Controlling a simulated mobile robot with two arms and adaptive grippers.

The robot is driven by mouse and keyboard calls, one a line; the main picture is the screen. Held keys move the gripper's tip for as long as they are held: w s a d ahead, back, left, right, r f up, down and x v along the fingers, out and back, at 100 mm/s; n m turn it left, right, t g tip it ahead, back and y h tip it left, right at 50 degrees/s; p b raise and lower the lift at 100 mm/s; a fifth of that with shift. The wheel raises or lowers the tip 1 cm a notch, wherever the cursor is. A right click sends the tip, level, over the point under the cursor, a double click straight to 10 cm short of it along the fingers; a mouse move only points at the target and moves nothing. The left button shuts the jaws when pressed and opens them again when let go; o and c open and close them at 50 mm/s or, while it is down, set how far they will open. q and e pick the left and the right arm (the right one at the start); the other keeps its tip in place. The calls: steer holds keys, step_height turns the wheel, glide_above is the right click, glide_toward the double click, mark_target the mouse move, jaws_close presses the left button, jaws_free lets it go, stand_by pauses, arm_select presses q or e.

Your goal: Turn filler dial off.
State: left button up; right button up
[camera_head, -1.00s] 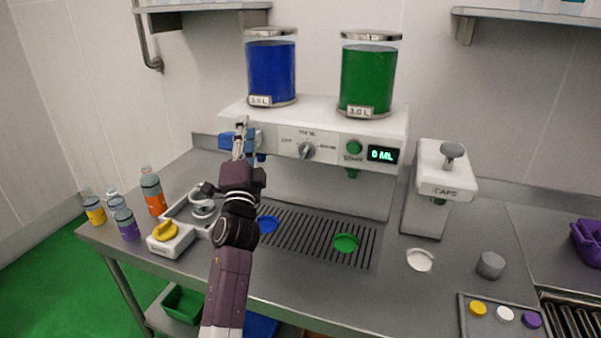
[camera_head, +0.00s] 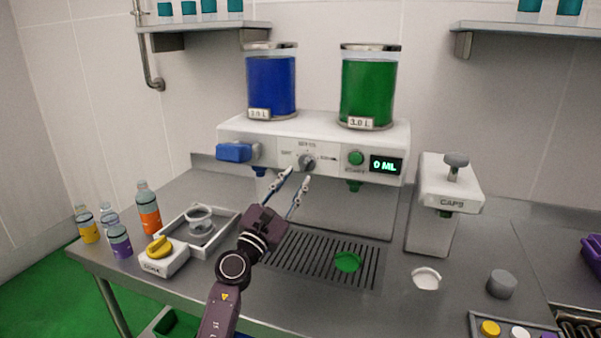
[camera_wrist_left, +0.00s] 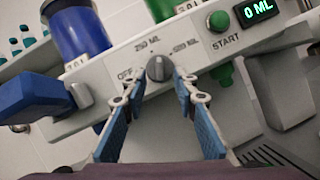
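The filler dial (camera_head: 307,162) is a grey knob on the white filler's front panel, between OFF on its left and other volume labels above and right. In the left wrist view the dial (camera_wrist_left: 158,68) stands roughly upright, its marker seeming to face the top 250 ML label; the exact setting is hard to tell. My left gripper (camera_head: 297,177) is open just in front of and below the dial. In the left wrist view its blue-padded fingers (camera_wrist_left: 158,90) lie to either side of the dial; contact cannot be told. My right gripper is not in view.
A blue lever (camera_head: 235,152) sticks out left of the dial. A green START button (camera_head: 356,158) and a 0 ML display (camera_head: 385,165) are to its right. Blue (camera_head: 271,85) and green (camera_head: 368,87) tanks stand above. The drip grate (camera_head: 320,258) lies below.

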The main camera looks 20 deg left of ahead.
mark_target(303, 168)
arm_select(q)
steer(key=shift+x, duration=1.85)
steer(key=shift+c, duration=0.4)
jaws_close()
